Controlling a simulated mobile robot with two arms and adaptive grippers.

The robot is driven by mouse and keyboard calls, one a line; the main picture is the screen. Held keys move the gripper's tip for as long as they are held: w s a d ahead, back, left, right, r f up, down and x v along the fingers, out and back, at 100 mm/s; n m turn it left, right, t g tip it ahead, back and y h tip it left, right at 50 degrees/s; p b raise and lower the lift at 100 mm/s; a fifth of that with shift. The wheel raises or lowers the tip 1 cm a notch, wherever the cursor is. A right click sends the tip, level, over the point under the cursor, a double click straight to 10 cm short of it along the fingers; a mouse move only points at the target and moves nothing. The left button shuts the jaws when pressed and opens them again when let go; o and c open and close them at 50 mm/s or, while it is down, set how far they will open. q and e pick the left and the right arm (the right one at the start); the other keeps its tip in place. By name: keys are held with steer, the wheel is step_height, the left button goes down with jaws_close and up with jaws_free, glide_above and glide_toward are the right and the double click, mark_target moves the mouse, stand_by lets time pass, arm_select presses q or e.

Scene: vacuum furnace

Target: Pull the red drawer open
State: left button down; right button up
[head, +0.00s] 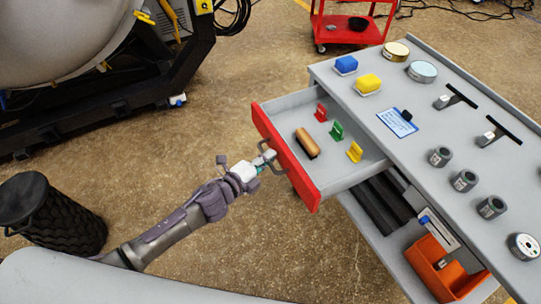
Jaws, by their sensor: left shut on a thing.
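The red drawer (300,173) stands pulled out from the left side of the grey workbench (331,77). Its grey inside shows a brush with a wooden handle and red, green and yellow clips. My left gripper (268,158) is shut on the drawer's handle (276,168), at the middle of the red front. The fingertips are small in the view and partly merge with the handle. My right gripper is not in view.
The bench top holds blue and yellow blocks, tins, rolls and a blue-and-white card. An orange bin (437,268) sits on the lower shelf. A black basket (48,214) stands at the left. Open floor lies left of the drawer.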

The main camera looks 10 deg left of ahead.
arm_select(q)
steer(key=c, duration=1.2)
jaws_free()
steer(key=v, duration=1.2)
steer(key=s+a+f+n+g+y, duration=0.15)
steer(key=a+f+n, duration=0.25)
steer(key=f, duration=0.4)
steer(key=a+f+n+g+y, duration=0.1)
steer(key=a+f+n+y, duration=0.25)
steer(key=f, duration=0.55)
steer(key=s+a+f+n+g+y, duration=0.4)
steer(key=s+f+n, duration=0.45)
steer(key=f, duration=0.65)
steer(key=s+d+f+n+g, duration=0.1)
steer(key=s+f+n+g, duration=0.2)
steer(key=s, duration=1)
steer(key=s+d+f+n+g, duration=0.2)
steer(key=s+f+n+g, duration=0.1)
steer(key=s+f, duration=0.6)
steer(key=s, duration=0.4)
steer(key=shift+s+f+n+h, duration=0.3)
steer(key=shift+f+n+h, duration=0.05)
steer(key=shift+n+h, duration=0.05)
